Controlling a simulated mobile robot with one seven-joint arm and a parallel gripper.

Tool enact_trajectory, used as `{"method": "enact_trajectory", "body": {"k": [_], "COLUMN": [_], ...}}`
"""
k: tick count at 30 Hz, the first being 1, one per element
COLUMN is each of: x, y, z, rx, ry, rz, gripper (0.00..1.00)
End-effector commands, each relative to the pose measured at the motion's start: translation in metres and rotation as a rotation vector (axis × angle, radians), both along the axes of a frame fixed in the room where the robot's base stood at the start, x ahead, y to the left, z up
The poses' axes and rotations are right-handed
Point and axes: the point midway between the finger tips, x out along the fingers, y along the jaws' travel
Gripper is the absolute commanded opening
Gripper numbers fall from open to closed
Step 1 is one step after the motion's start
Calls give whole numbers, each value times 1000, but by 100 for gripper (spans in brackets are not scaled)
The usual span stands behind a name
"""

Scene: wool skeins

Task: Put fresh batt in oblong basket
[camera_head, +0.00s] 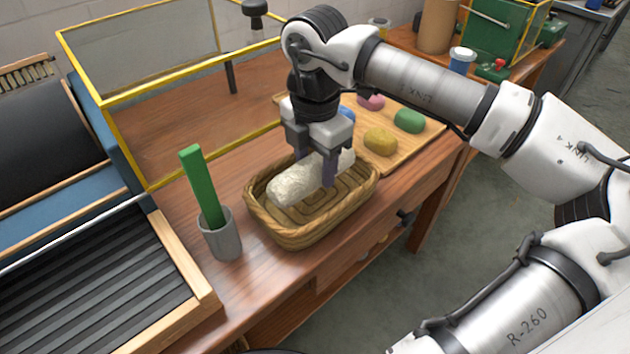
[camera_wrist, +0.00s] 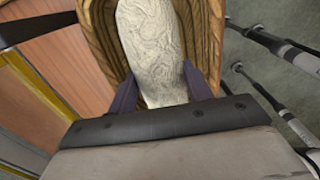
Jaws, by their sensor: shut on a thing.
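The fresh batt is a cream-white, oblong wool roll (camera_head: 296,184) with a wrinkled surface. My gripper (camera_head: 316,172) points down and is shut on the batt, a finger on each side of it. The oblong basket (camera_head: 294,238) is brown wicker and stands on the wooden table beneath the gripper. The batt is within or just above the basket's opening; I cannot tell whether it touches the bottom. In the wrist view the batt (camera_wrist: 151,50) lies between the two dark fingers, with the basket's woven rim (camera_wrist: 97,30) around it.
A grey cup (camera_head: 221,238) with a green stick stands left of the basket. A wooden board (camera_head: 392,152) with several coloured skeins lies behind it at right. A yellow-framed clear panel (camera_head: 150,100) stands at the left. A ribbed black tray (camera_head: 90,280) is at front left.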

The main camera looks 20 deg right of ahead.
Motion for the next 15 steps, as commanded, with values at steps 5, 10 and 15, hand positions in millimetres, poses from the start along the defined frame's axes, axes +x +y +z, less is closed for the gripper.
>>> {"method": "enact_trajectory", "body": {"k": [5, 10, 15], "x": [0, 0, 0], "y": [0, 0, 0], "z": [-33, -34, -35], "rx": [1, 0, 0], "ry": [1, 1, 1], "rz": [1, 1, 1], "gripper": [28, 28, 28]}}
